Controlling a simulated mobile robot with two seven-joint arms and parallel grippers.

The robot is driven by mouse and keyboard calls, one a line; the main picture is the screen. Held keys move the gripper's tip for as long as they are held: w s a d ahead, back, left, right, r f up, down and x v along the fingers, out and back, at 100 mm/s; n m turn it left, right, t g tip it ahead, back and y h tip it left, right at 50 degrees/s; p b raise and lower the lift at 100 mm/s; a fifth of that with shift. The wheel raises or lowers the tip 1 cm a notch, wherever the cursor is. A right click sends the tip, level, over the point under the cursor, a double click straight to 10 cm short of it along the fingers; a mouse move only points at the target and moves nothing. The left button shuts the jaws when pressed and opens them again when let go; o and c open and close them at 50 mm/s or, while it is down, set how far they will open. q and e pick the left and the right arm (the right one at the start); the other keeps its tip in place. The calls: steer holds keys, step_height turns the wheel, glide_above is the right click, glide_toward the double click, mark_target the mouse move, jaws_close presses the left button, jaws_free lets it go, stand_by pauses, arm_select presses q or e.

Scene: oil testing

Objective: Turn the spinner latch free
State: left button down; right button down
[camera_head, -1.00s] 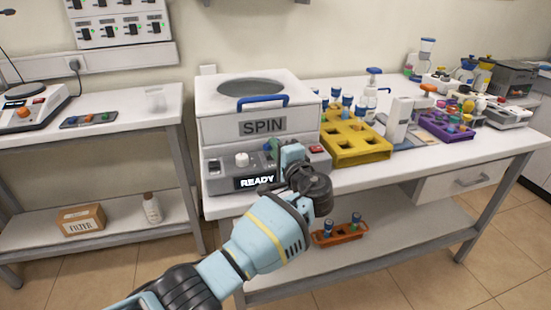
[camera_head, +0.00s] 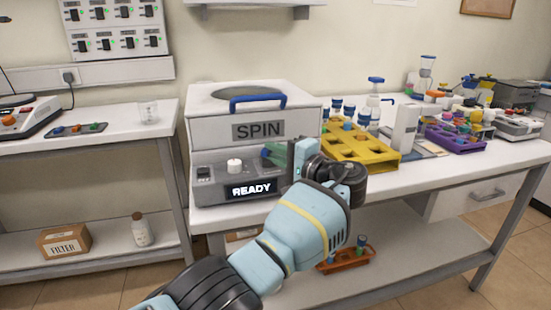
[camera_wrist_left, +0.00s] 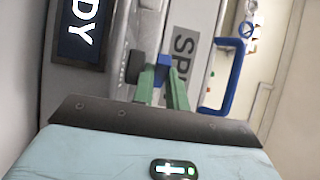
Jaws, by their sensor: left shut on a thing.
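The spinner (camera_head: 220,132) is a grey-white box marked SPIN with a READY display (camera_head: 251,190). It stands at the left end of the bench, and a blue handle (camera_head: 258,100) lies across its upper front. My left gripper (camera_head: 270,154) is at the right part of its front panel, and its wrist hides the panel's right end. In the left wrist view its green fingers (camera_wrist_left: 163,78) are shut on a small blue part, which looks like the latch (camera_wrist_left: 163,61). The right gripper is not in view.
A white knob (camera_head: 234,165) stands above the display. A yellow rack (camera_head: 372,150) with blue-capped tubes is close to the spinner's right. An orange rack (camera_head: 345,260) sits on the lower shelf. A purple rack (camera_head: 458,140) stands farther right.

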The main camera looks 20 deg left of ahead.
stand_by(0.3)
arm_select(q)
steer(key=c, duration=1.4)
jaws_free()
steer(key=v, duration=0.7)
steer(key=shift+d, duration=0.4)
steer(key=shift+s, duration=0.15)
